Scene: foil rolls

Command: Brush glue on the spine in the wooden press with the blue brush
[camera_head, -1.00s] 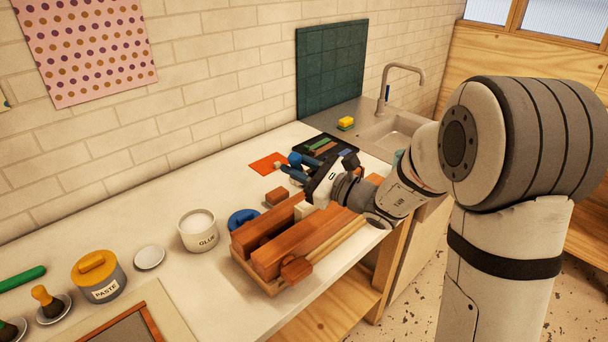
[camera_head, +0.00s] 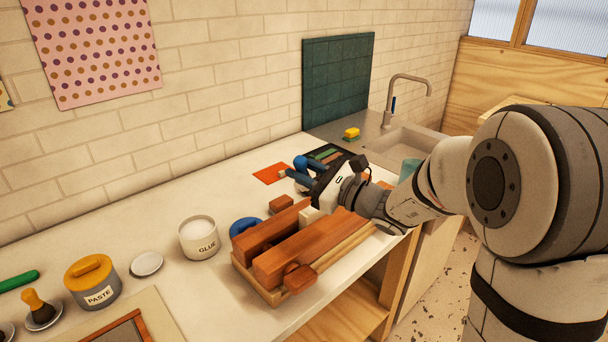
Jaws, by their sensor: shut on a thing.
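The wooden press (camera_head: 268,270) stands on the bench, with two long red-brown beams and a wooden handle at its near end. A pale block (camera_head: 309,214) shows between its beams, partly hidden by my gripper; I cannot make out the spine clearly. My gripper (camera_head: 290,174) is beyond the far end of the press, above the bench. Its blue fingers are shut on the blue brush, whose round blue end (camera_head: 300,162) shows. The bristles cannot be made out. The white glue pot (camera_head: 197,242) stands open left of the press, with white glue in it.
A blue round object (camera_head: 243,226) and a small brown block (camera_head: 281,204) lie behind the press. An orange sheet (camera_head: 271,174) and a black tray (camera_head: 322,151) lie near the gripper. A paste jar (camera_head: 92,282) and small dish (camera_head: 146,264) stand left. The sink (camera_head: 402,140) is at right.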

